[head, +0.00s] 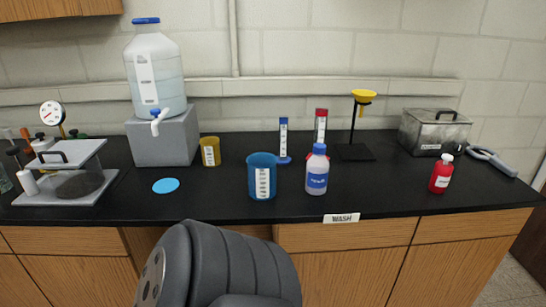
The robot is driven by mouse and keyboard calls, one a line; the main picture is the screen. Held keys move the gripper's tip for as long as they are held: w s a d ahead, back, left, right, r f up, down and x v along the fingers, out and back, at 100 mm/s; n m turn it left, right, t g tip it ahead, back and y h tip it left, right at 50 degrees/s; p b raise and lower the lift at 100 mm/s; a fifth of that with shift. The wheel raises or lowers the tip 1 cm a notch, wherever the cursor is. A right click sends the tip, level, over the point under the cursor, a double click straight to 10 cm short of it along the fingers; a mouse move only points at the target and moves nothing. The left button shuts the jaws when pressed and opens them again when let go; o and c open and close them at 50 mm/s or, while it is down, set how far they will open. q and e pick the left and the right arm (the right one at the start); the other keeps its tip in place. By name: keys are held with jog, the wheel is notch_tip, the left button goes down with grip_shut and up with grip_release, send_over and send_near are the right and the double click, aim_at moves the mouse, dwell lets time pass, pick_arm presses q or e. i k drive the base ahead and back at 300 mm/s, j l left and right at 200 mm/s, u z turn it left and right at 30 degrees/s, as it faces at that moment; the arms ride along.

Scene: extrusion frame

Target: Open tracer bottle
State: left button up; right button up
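A small red bottle (440,175) with a pale label and a pale top stands on the right part of the black bench. The labels are too small to read, so I cannot tell which one is the tracer bottle. Both stand upright, and the clear bottle's cap is on. Neither of my grippers is in view. A dark grey part of my own body fills the lower middle, in front of the bench.
A blue beaker (262,176) stands left of the clear bottle, with a yellow cup (210,151) behind. A yellow funnel (364,96) on a stand and a metal bath (434,132) are at the back. A large carboy (155,70) is at left. The front right bench is mostly clear.

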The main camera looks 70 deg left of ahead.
aim_at(317, 166)
jog(key=u, duration=2)
